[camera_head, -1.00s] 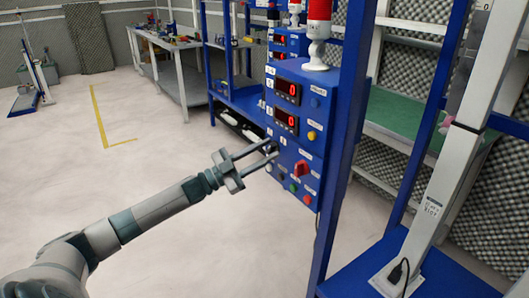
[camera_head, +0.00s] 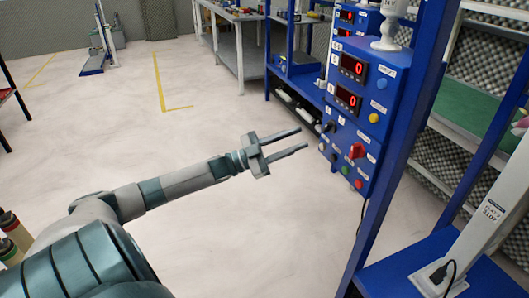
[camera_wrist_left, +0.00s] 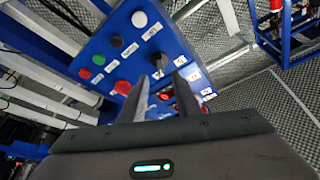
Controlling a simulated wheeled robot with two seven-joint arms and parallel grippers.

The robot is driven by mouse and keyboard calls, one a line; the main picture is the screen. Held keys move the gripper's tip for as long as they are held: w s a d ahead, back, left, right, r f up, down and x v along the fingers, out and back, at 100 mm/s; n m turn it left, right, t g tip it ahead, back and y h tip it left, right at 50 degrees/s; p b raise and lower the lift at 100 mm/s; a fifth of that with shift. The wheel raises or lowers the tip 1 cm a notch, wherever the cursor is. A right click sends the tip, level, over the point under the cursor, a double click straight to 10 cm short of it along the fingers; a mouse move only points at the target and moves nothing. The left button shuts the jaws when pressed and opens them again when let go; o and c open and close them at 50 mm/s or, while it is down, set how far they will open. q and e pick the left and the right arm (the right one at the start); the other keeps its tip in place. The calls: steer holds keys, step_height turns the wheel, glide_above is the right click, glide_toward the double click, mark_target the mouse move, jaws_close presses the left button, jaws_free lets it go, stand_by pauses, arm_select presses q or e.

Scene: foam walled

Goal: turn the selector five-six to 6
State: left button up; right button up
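The blue control panel (camera_head: 348,115) stands upright on a blue frame, with two red displays each reading 0. A red rotary knob (camera_head: 356,151) sits on its lower part, with small dark knobs (camera_head: 330,127) near its left edge. The labels are too small to read, so I cannot tell which knob is five-six. My left gripper (camera_head: 302,138) is open and empty, its fingers pointing at the panel's left side with a visible gap. In the left wrist view, a black knob (camera_wrist_left: 159,60) shows beyond the open fingers (camera_wrist_left: 164,80). My right gripper is not in view.
A blue post (camera_head: 400,150) rises just right of the panel. A blue shelf (camera_head: 300,68) and a grey workbench (camera_head: 238,55) stand behind. A white upright (camera_head: 470,235) is at the lower right. The floor left of the panel is clear.

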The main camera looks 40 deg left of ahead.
arm_select(q)
steer(key=v, duration=0.9)
steer(key=shift+f, duration=0.1)
stand_by(0.4)
